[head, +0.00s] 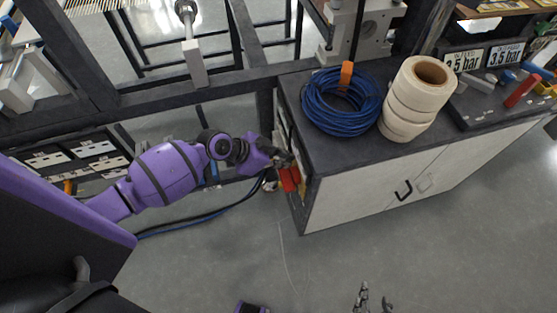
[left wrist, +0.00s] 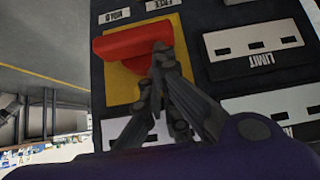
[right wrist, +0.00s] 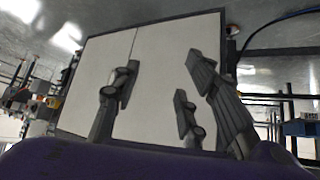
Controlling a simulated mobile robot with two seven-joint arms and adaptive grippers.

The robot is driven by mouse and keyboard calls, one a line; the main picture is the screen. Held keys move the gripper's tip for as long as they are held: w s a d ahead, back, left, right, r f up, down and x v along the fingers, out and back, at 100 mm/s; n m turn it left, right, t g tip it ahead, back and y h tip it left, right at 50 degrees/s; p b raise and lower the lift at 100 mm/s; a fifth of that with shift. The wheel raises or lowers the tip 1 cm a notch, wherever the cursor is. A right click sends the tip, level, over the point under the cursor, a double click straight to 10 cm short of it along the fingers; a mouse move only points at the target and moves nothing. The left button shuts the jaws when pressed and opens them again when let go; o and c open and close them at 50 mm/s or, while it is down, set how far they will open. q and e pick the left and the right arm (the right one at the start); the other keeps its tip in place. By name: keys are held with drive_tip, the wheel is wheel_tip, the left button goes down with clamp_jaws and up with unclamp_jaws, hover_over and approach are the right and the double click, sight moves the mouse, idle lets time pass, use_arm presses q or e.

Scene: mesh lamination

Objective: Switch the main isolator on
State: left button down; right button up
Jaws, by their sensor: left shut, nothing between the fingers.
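The main isolator is a red handle (left wrist: 125,42) on a yellow plate (left wrist: 120,86), set in a dark panel on the end of the cabinet. In the left wrist view the handle lies roughly crosswise. The red handle (head: 289,179) also shows in the head view, just below my left fingertips. My left gripper (left wrist: 160,55) is shut and empty, its tips in front of the handle's right part, partly hiding it. I cannot tell whether they touch it. My right gripper (right wrist: 160,75) is open and empty, low in front of the cabinet, away from the isolator.
White label plates, one reading LIMIT (left wrist: 255,38), sit beside the isolator. A blue hose coil (head: 341,103) and stacked cream rolls (head: 415,98) stand on the cabinet top. Cables (head: 205,215) run toward the panel from the left. The floor before the cabinet is clear.

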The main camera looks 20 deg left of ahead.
drive_tip(key=shift+s+f, duration=0.1)
drive_tip(key=shift+s, duration=0.05)
use_arm(q)
drive_tip(key=shift+a+f+b, duration=0.1)
drive_tip(key=shift+f+b, duration=0.1)
drive_tip(key=shift+b, duration=0.3)
drive_tip(key=shift+w, duration=0.15)
use_arm(e)
drive_tip(key=shift+s+f, duration=0.5)
drive_tip(key=shift+f, duration=0.2)
use_arm(q)
drive_tip(key=shift+a+g+h+b, duration=0.1)
drive_tip(key=shift+g+h+b, duration=0.2)
drive_tip(key=shift+g+b, duration=0.1)
use_arm(e)
drive_tip(key=shift+w+f, duration=0.1)
drive_tip(key=shift+f, duration=0.1)
